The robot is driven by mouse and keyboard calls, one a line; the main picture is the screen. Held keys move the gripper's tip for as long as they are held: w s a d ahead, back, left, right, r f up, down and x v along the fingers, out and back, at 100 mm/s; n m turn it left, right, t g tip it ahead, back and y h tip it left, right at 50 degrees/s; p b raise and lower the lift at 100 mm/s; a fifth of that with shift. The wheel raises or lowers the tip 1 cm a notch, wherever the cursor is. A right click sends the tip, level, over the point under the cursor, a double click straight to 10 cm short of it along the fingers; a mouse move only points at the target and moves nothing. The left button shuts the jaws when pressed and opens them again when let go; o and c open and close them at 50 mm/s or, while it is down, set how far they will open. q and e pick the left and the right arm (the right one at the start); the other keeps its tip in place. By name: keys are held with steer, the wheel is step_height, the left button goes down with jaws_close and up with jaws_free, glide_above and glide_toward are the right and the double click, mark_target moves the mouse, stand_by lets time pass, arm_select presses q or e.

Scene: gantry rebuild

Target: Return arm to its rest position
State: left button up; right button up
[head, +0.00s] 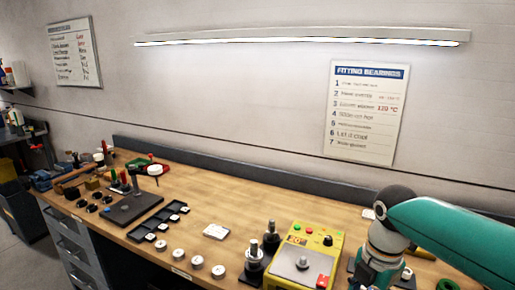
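One arm of mine, teal with grey joints (395,205), comes in from the right edge. Its upper link slopes down to the right, and from the dark round joint the arm bends downward toward the bottom edge, over the right part of the workbench (262,205). I see no gripper fingers on it; its lower end runs out of the picture. My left arm and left gripper do not show.
A yellow box with buttons (312,250) stands beside the arm, with a dark upright fixture (255,262) to its left. Several white round parts (197,262) line the front edge. A black compartment tray (142,232) and a dark plate (130,208) lie farther left. The bench's middle rear is clear.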

steer(key=s+a+f+m+y, duration=0.15)
steer(key=f+m, duration=0.25)
steer(key=f, duration=0.4)
steer(key=a+f+m, duration=0.3)
steer(key=f, duration=0.5)
steer(key=a+f+m+y, duration=0.15)
steer(key=f+m, duration=0.25)
steer(key=f, duration=0.4)
steer(key=s+a+f+m, duration=0.3)
steer(key=s+f+m, duration=1)
steer(key=s+m, duration=0.1)
steer(key=shift+s+f+m+t+y, duration=0.25)
steer(key=shift+f+m+t+y, duration=0.05)
steer(key=shift+a, duration=0.1)
